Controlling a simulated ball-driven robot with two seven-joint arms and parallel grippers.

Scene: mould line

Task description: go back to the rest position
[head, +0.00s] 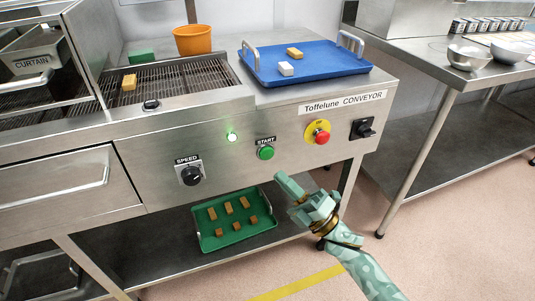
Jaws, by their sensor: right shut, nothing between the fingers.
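My right gripper (283,184) is shut and empty. It hangs in the air in front of the conveyor machine's front panel (230,160), below the green START button (266,152) and apart from it as far as I can tell. The right arm comes in from the lower right. The red stop button (321,137) on its yellow plate is up and to the right of the gripper. A green lamp (232,136) is lit on the panel. My left gripper is out of view.
A blue tray (330,68) with two small blocks sits on top. A green tray (212,241) with several brown pieces lies on the lower shelf. A steel table (440,62) stands right.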

